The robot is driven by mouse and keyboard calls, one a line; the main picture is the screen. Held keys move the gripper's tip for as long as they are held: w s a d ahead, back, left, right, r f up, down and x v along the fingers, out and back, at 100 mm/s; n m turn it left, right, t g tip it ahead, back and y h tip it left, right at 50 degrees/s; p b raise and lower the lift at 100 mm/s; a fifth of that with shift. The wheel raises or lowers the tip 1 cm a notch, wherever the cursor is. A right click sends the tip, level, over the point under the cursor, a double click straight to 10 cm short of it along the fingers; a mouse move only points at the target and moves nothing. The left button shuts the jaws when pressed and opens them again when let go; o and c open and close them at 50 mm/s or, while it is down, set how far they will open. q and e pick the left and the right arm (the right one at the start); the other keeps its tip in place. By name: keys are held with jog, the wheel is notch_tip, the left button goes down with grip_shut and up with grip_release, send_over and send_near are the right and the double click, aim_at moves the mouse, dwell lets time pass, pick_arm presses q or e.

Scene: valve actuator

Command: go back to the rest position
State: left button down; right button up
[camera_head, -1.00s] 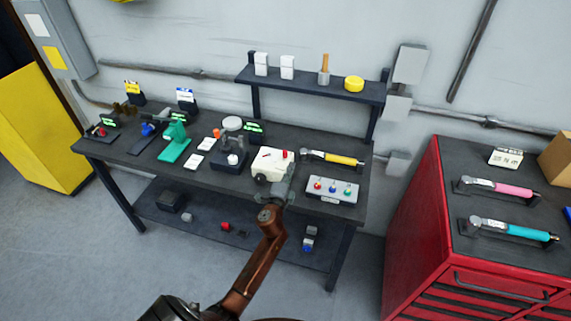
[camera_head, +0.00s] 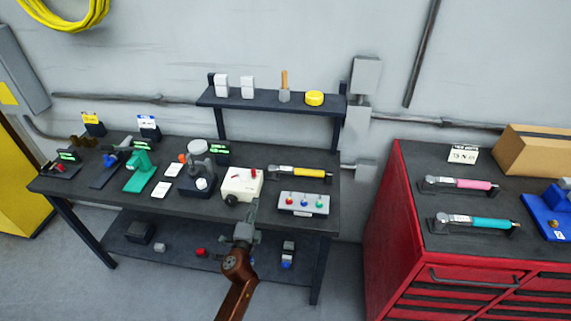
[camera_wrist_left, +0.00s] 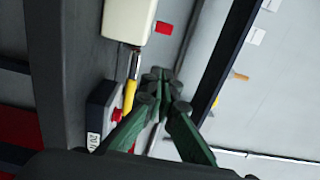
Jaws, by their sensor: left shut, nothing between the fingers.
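My left gripper (camera_head: 253,210) shows at the front edge of the workbench, just below and right of the white valve actuator box (camera_head: 241,184) in the picture. The box has a red part on top and a dark round knob on its front. In the left wrist view the gripper's dark green fingers (camera_wrist_left: 165,85) are together with nothing between them. The white box (camera_wrist_left: 128,18) shows above them there, apart from the fingertips. My right gripper is in neither view.
The dark workbench (camera_head: 100,185) holds a button panel (camera_head: 303,203), a yellow-handled torque tool (camera_head: 300,172) and several small fixtures. A raised shelf (camera_head: 265,103) stands behind. A red tool cabinet (camera_head: 395,235) is on the right. Open floor (camera_head: 185,295) lies in front.

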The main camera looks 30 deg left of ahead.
pick_arm(q)
jog(key=s+a+f+n+g, duration=0.2)
jog(key=s+f+n+g, duration=0.3)
jog(key=s, duration=0.4)
jog(key=s+a+f+n+g, duration=0.25)
jog(key=s+f+n, duration=0.35)
jog(key=s, duration=0.3)
jog(key=s+d+f+n+g+h, duration=0.2)
jog(key=s+d+f+g, duration=0.15)
jog(key=s+d, duration=0.4)
jog(key=s+d+f+n+g+h, duration=0.1)
jog(key=s+d+f+g+h, duration=0.25)
jog(key=s, duration=0.65)
notch_tip(320, 180, down, 28)
jog(key=s+d, duration=0.2)
jog(key=s+f+m+g, duration=0.1)
jog(key=s+f+g, duration=0.1)
jog(key=s+f, duration=1.7)
jog(key=shift+s, duration=0.45)
